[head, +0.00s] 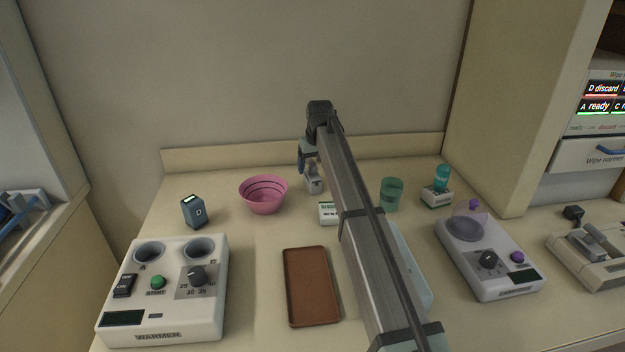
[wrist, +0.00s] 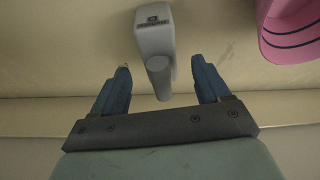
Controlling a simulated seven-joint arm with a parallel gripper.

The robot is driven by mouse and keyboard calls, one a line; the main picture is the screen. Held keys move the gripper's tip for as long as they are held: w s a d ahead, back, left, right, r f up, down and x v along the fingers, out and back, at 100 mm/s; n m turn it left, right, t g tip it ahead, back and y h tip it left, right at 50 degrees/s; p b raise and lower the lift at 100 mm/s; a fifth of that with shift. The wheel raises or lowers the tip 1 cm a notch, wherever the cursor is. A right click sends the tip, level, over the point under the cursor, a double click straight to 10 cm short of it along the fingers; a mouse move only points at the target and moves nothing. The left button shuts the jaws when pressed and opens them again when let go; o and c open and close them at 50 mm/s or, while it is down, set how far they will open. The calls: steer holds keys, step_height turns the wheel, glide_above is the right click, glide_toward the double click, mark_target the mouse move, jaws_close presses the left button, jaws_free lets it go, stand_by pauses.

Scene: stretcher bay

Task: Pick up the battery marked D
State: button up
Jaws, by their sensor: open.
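A dark blue block-like battery (head: 194,211) stands upright on the counter at the left in the head view, behind the warmer. Its front has a small pale mark that I cannot read for certain, and its top is light. My gripper (head: 308,166) is at the back middle of the counter, well to the right of that battery and apart from it. In the wrist view my gripper (wrist: 160,64) is open, with a grey object (wrist: 154,37) with a dark label between and beyond its fingertips. This grey object (head: 315,182) also shows below the gripper in the head view.
A pink bowl (head: 263,196) stands between the battery and my gripper. The warmer (head: 170,310) with two round wells is front left. A brown tray (head: 311,286) lies in the middle. A green cup (head: 392,193) and a purple-knobbed device (head: 505,280) are to the right.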

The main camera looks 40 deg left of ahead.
mark_target(312, 172)
steer(key=x, duration=0.4)
steer(key=shift+a, duration=0.1)
jaws_close()
stand_by(0.6)
